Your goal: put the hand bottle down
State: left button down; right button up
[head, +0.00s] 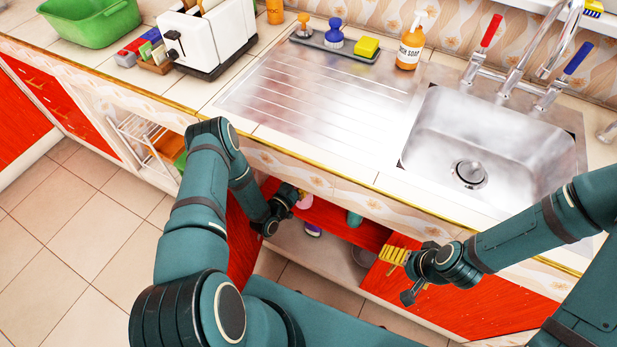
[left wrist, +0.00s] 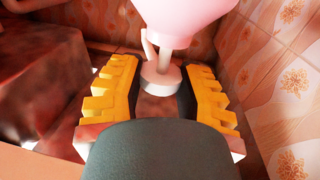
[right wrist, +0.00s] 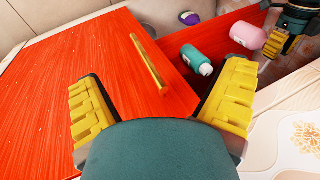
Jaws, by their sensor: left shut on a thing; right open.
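A pink bottle with a white neck and cap (left wrist: 180,17) is at my left gripper (left wrist: 160,85). The white end sits between the yellow fingers, which are shut on it. In the head view the pink bottle (head: 305,201) shows small below the counter's front edge, in the open cabinet. In the right wrist view the pink bottle (right wrist: 247,35) lies sideways in the picture beside my left gripper. My right gripper (right wrist: 162,88) is open and empty in front of a red cabinet door. Whether the bottle touches a surface cannot be told.
A teal bottle (right wrist: 196,60) and a purple-and-white item (right wrist: 190,17) are in the cabinet. The red door (right wrist: 90,75) with a yellow handle (right wrist: 147,60) is near my right gripper. Above are the counter, the sink (head: 500,135) and an orange soap bottle (head: 411,42).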

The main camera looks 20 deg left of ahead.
pick_arm(q)
jog(key=shift+w+d+f+b, duration=0.2)
jog(key=shift+w+f+b, duration=0.15)
jog(key=shift+w+f, duration=0.4)
jog(key=shift+w+d+f+b, duration=0.15)
jog(key=shift+w+f+b, duration=0.25)
jog(key=shift+w, duration=0.55)
jog(key=shift+f, duration=0.15)
jog(key=c, duration=0.7)
grip_release()
jog(key=shift+o, duration=0.2)
jog(key=shift+s+a, duration=0.1)
jog(key=shift+s, duration=0.2)
jog(key=p+v, duration=0.1)
jog(key=v, duration=0.6)
jog(key=shift+p, duration=0.4)
